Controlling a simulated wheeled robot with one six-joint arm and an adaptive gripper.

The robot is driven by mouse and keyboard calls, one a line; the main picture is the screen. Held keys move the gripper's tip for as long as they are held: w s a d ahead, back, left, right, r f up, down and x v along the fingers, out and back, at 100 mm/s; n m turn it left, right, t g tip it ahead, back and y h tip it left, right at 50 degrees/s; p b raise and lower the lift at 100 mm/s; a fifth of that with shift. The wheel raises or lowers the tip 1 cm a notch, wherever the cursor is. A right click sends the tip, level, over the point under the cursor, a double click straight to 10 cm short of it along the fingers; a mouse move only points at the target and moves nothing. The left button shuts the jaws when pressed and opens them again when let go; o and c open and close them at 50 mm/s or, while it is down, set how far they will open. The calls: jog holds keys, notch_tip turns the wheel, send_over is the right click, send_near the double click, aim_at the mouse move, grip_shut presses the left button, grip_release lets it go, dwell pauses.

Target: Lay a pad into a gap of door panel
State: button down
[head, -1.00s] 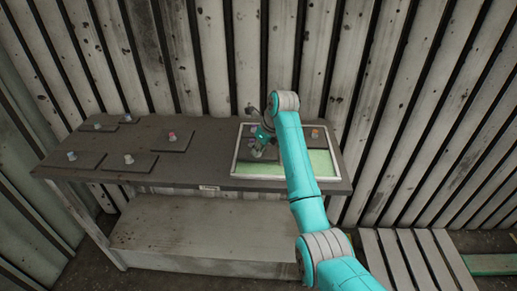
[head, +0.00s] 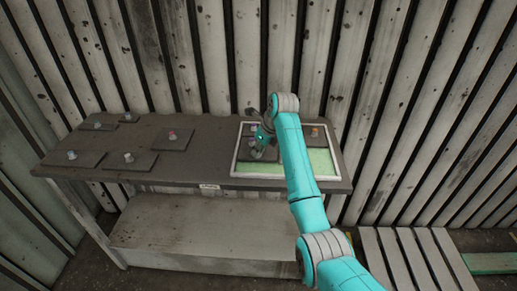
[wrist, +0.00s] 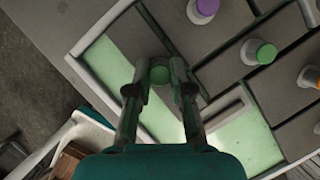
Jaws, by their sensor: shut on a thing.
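My gripper (wrist: 158,82) is shut on the green knob (wrist: 160,74) of a dark grey pad (wrist: 130,38). It also shows in the head view (head: 258,152), over the left part of the door panel. The door panel (head: 233,168) is a light-rimmed tray with a green floor, on the table's right end. In the wrist view, the pad lies inside the panel's rim (wrist: 82,68), with bare green to its left and below. I cannot tell whether it touches the floor. My fingers hide part of it.
Other pads with purple (wrist: 204,8), green (wrist: 259,52) and orange (wrist: 311,76) knobs lie in the panel beside the held one. Several loose knobbed pads (head: 80,161) lie on the table (head: 205,165) to the left. A corrugated wall (head: 220,60) stands close behind.

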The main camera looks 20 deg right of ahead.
jog(key=shift+f, duration=0.3)
dwell(0.5)
dwell(0.3)
jog(key=shift+c, duration=2.4)
grip_release()
jog(key=shift+r, duration=0.1)
jog(key=shift+r, duration=3.45)
